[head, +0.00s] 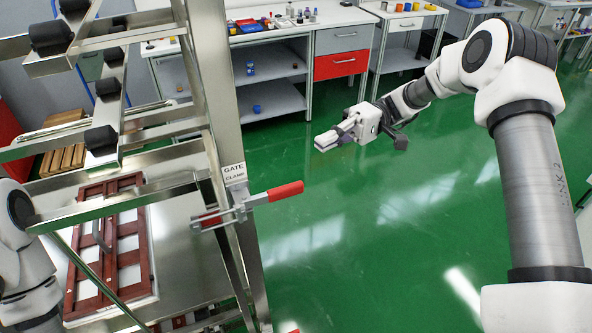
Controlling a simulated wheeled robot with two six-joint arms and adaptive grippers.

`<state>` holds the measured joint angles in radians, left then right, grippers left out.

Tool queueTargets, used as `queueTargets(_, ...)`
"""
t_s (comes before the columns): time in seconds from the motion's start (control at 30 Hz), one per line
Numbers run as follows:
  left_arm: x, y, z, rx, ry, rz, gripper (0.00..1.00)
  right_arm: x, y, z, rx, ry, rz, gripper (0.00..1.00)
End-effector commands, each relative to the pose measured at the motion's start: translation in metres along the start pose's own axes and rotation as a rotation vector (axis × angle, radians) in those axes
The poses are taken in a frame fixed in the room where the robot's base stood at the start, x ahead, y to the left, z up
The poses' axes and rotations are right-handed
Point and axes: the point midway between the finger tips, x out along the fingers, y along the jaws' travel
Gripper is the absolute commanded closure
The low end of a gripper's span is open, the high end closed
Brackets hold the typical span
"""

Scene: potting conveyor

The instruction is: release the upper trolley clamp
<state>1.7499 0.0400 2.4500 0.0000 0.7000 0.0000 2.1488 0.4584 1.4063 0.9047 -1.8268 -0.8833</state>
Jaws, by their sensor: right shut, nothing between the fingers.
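The upper trolley clamp (246,206) is a metal toggle clamp on the trolley's upright post (212,90), under a label reading GATE CLAMP (235,173). Its red handle (285,191) sticks out to the right of the post, nearly level. My right gripper (326,141) reaches in from the right, beyond and above the handle in the picture. It is shut and empty, apart from the clamp. My left arm shows at the lower left edge; its gripper is not in view.
The trolley's metal frame with black rollers (102,138) fills the left. A workbench with a red drawer (341,65) stands at the back. Open green floor (400,230) lies right of the clamp.

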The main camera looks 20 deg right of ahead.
Motion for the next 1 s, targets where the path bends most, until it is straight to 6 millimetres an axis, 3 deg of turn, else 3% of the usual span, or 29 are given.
queueTargets(0.17, -0.009, 0.0, 0.0, 0.0, 0.0, 0.0, 0.6, 0.013, -0.003, 0.0, 0.004, -0.002, 0.001, 1.0)
queueTargets(0.6, -0.059, 0.0, 0.0, 0.0, 0.0, 0.0, 0.6, 0.105, -0.005, 0.001, 0.008, -0.004, 0.003, 1.0)
queueTargets(0.8, -0.08, 0.001, 0.0, 0.0, 0.0, 0.0, 0.6, 0.109, -0.004, 0.033, 0.006, 0.001, 0.001, 1.0)
queueTargets(1.0, -0.081, 0.001, 0.0, 0.0, 0.0, 0.0, 0.6, 0.11, 0.001, 0.04, 0.003, 0.0, 0.001, 1.0)
